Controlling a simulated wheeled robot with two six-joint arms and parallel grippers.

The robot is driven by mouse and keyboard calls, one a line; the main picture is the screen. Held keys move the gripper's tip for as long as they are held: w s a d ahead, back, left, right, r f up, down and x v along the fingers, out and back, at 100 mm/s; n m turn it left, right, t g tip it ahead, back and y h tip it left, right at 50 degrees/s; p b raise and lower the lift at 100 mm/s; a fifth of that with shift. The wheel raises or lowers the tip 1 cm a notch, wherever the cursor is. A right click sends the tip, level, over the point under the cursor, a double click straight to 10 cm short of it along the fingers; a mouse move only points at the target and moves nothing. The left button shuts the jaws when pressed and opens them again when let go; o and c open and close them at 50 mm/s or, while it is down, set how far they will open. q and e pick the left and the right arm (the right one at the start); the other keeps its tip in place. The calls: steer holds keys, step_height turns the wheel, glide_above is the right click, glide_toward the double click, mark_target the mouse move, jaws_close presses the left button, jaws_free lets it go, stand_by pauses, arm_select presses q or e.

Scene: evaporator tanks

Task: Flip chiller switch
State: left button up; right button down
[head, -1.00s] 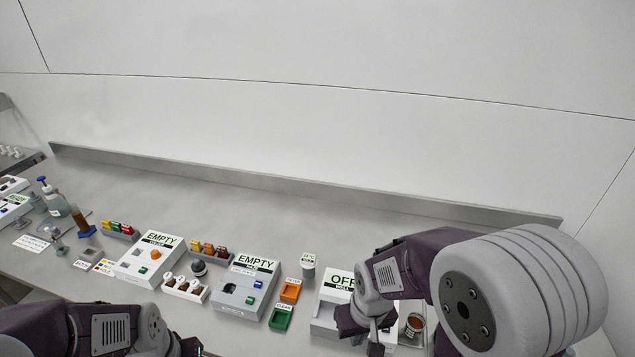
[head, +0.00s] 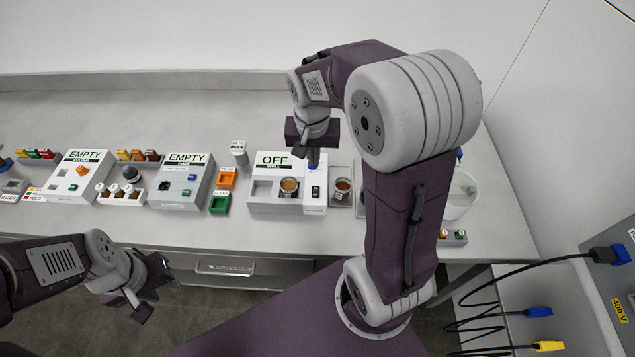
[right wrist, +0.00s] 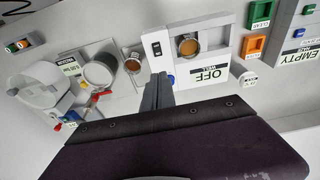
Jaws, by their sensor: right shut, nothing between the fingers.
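The white box marked OFF and WELL (head: 262,186) stands on the bench. It has a black rocker switch (head: 316,191) on its right part, and an amber-filled cup (head: 289,186) sits in it. The word chiller is not readable on it. My right gripper (right wrist: 160,82) is shut and empty, its fingertips close to the switch panel's label edge. In the right wrist view the switch (right wrist: 157,48) lies just beyond the fingertips; contact is not visible. My left gripper (head: 150,293) hangs low in front of the bench; its jaw opening is unclear.
A second amber cup (head: 342,187) stands right of the box. Orange (head: 227,178) and green (head: 219,203) trays and an EMPTY box (head: 180,190) are to its left. A clear vessel (head: 462,196) is at the right, partly behind my arm.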

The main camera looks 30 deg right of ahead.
mark_target(317, 188)
steer(key=f, duration=0.4)
steer(key=d+f, duration=0.1)
steer(key=f, duration=0.3)
steer(key=w+d+f, duration=0.1)
steer(key=f, duration=0.4)
steer(key=shift+w, duration=0.1)
steer(key=shift+f, duration=0.2)
arm_select(q)
steer(key=shift+s+d, duration=0.2)
steer(key=shift+s, duration=0.1)
arm_select(e)
steer(key=shift+w+f, duration=0.1)
steer(key=shift+w, duration=0.1)
